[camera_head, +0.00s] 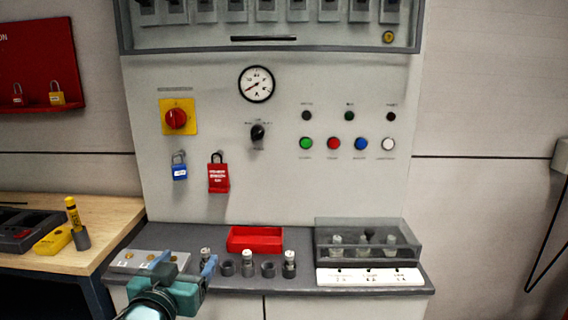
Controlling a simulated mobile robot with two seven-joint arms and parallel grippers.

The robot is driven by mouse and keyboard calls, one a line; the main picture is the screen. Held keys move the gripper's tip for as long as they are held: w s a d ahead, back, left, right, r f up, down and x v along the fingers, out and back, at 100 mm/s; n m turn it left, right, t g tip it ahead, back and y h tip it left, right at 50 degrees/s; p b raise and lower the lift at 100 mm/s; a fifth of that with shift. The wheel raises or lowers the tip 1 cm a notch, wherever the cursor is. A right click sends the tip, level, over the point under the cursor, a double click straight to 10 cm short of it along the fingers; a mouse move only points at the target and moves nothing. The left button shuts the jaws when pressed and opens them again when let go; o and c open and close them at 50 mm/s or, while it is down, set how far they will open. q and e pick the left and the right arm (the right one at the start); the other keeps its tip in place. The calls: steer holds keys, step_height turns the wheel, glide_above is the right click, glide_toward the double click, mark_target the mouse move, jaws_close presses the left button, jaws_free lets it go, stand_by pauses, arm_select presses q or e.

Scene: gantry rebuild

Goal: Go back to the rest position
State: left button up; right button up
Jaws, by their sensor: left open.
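My left gripper (184,265) comes in from the bottom left of the head view, teal with blue fingers. Its fingers are apart, with nothing held between them. It shows in front of the left part of the grey counter (300,285), below the panel, and hides part of a light plate (128,260) with small round fittings. Whether it touches anything there I cannot tell. My right gripper is not in view.
Several small sockets and fittings stand near the gripper, with a red tray (255,239) behind. A clear covered box (367,242) is at right. A blue padlock (179,168) and red tag (218,175) hang above. A wooden bench (110,217) is at left.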

arm_select(q)
steer(key=s+d+f+m+g+h+p, duration=0.1)
steer(key=s+d+f+g+p, duration=0.1)
steer(key=s+f, duration=0.9)
steer(key=s+d+f+g+h+p, duration=0.1)
steer(key=s+f+g, duration=0.3)
steer(key=s+f, duration=0.7)
step_height(320, 180, down, 2)
steer(key=shift+d+f+m+p, duration=0.1)
steer(key=shift+d+m+p, duration=0.3)
steer(key=shift+d+p, duration=0.05)
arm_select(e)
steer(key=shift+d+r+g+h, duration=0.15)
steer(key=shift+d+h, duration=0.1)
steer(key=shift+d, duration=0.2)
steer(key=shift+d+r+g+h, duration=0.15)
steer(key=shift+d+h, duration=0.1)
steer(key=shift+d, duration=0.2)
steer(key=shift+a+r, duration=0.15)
